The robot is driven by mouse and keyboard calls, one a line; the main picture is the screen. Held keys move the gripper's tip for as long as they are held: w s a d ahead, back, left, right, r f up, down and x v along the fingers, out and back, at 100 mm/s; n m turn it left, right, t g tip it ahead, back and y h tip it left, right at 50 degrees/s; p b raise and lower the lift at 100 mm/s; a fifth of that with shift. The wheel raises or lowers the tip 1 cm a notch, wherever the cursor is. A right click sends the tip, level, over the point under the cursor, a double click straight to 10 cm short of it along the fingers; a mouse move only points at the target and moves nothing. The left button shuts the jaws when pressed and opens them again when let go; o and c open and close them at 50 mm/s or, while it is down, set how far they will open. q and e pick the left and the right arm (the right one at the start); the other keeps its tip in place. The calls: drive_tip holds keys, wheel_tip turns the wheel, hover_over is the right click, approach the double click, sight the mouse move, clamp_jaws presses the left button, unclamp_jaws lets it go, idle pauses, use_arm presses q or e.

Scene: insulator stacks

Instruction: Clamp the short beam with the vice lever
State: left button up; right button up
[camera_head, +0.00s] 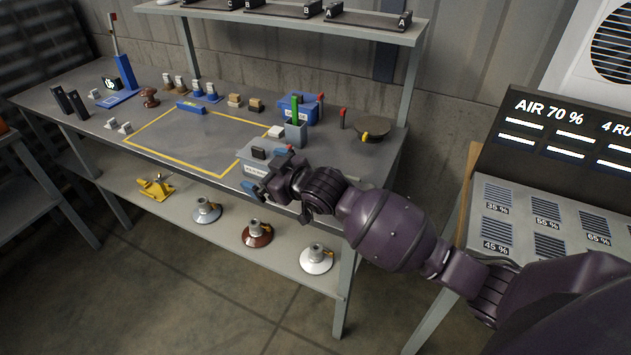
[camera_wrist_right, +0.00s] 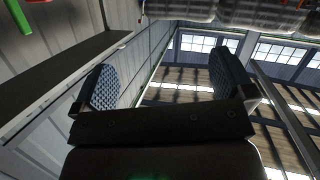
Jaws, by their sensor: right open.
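My right gripper (camera_head: 265,169) is open at the front edge of the workbench, in front of a grey box with a black block on top (camera_head: 262,157). In the right wrist view its two blue-padded fingers (camera_wrist_right: 166,80) are spread with nothing between them. A small blue bar (camera_head: 190,107) lies inside the yellow outline; I cannot tell if it is the short beam. My left gripper is out of view.
A blue stand (camera_head: 125,72) with an upright red-tipped rod is at the bench's back left. A round dark plate (camera_head: 370,128) lies at the right end. Several insulators stand on the lower shelf (camera_head: 225,238). The area inside the yellow outline is mostly clear.

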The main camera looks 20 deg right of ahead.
drive_tip(key=w+d+r+m+g+h, duration=0.45)
drive_tip(key=w+r+m, duration=0.2)
drive_tip(key=w, duration=0.35)
drive_tip(key=s+d+f+m+g+h, duration=0.2)
drive_tip(key=s+d+f+m+g, duration=0.6)
drive_tip(key=m, duration=0.3)
drive_tip(key=shift+g, duration=0.45)
drive_tip(key=f, duration=0.5)
drive_tip(key=f+b, duration=0.1)
drive_tip(key=f, duration=0.1)
drive_tip(key=shift+w+f, duration=0.2)
drive_tip(key=shift+w, duration=0.1)
drive_tip(key=shift+f, duration=0.65)
drive_tip(key=c, duration=0.9)
drive_tip(key=shift+c, duration=0.2)
